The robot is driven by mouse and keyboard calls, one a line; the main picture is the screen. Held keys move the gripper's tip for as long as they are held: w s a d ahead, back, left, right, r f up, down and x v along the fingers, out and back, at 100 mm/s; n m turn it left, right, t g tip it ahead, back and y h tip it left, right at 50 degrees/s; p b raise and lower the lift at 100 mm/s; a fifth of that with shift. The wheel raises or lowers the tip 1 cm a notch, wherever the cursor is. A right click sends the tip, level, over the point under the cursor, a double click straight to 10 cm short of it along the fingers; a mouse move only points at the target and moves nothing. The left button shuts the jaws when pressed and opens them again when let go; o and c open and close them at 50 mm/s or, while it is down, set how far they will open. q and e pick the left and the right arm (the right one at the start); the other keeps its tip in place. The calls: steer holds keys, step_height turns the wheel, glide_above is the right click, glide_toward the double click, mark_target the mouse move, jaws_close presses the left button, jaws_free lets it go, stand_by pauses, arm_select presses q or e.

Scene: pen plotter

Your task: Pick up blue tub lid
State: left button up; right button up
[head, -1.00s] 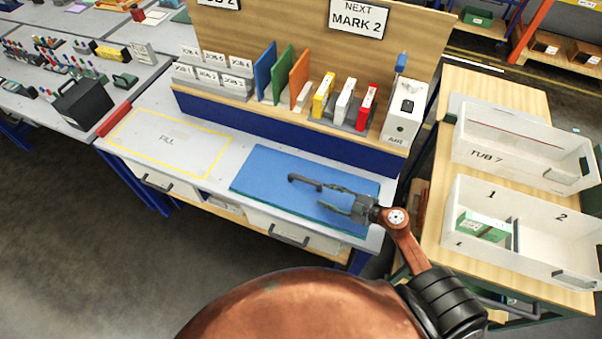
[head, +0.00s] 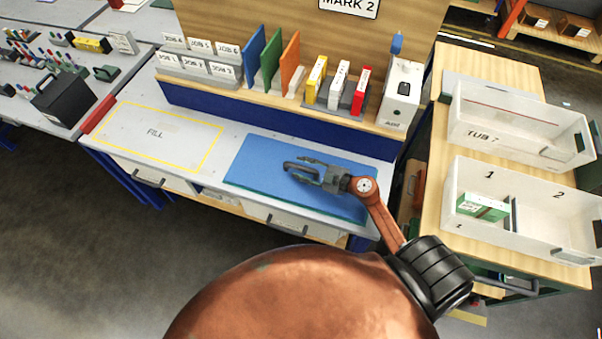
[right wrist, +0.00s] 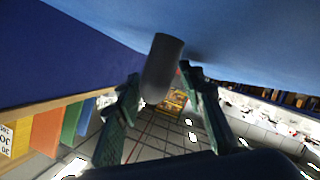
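The blue tub lid (head: 252,166) lies flat on the grey bench in the head view, with a dark bar handle on its top. In the right wrist view the lid's blue face (right wrist: 240,35) fills the top, and the grey handle (right wrist: 163,66) stands out from it. My right gripper (head: 296,168) is low over the middle of the lid, at the handle. In the right wrist view its two fingers (right wrist: 160,82) are apart, one on either side of the handle. I cannot tell whether either finger touches it. My left gripper is not in view.
Behind the lid stands a rack with coloured panels (head: 270,62) and a white device (head: 401,98). A yellow-outlined FILL area (head: 150,140) lies clear to the left. White tubs (head: 515,125) stand on a wooden table (head: 430,215) at the right.

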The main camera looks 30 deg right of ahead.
steer(key=c, duration=0.6)
jaws_close()
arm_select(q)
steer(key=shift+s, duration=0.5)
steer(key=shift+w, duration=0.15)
